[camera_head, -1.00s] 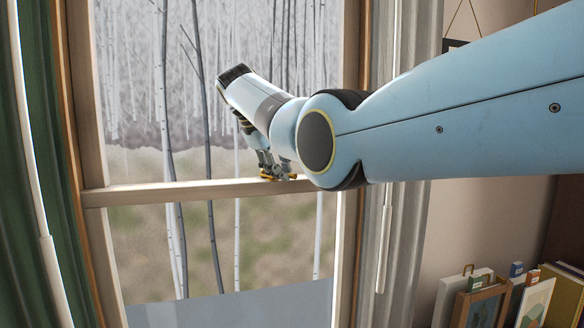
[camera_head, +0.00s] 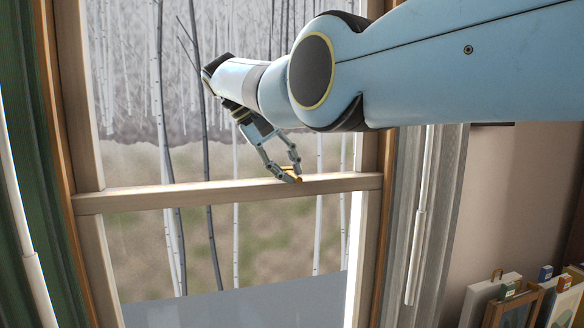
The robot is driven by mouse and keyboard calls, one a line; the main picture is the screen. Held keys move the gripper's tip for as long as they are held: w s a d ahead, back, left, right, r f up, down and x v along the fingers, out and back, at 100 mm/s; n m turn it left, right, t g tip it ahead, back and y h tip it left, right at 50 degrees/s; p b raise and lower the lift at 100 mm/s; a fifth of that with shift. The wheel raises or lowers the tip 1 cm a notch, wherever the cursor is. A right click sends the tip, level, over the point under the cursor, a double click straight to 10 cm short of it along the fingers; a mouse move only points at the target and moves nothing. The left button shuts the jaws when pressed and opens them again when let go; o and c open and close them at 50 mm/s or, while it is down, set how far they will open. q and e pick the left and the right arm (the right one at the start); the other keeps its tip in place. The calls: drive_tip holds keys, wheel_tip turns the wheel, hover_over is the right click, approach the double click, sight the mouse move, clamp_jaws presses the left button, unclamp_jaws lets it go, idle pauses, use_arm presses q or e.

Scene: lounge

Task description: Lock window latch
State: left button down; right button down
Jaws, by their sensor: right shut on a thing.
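The window (camera_head: 180,198) has a pale wooden meeting rail across its middle. A small brass-coloured window latch (camera_head: 292,178) sits on top of that rail, right of its middle. My right gripper (camera_head: 293,177) comes down from above, its two fingers at the latch and shut on it. The fingers cover part of the latch, so its exact turn is hard to tell. My right arm reaches in from the upper right. My left gripper is not in view.
A green curtain (camera_head: 40,180) hangs at the left edge, and a pale curtain (camera_head: 440,220) hangs right of the window frame. Frames and folders (camera_head: 510,305) lean at the lower right. The space before the lower pane is clear.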

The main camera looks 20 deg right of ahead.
idle(0.3)
drive_tip(key=c, duration=1.4)
unclamp_jaws()
drive_tip(key=shift+o, duration=0.2)
drive_tip(key=shift+w, duration=0.1)
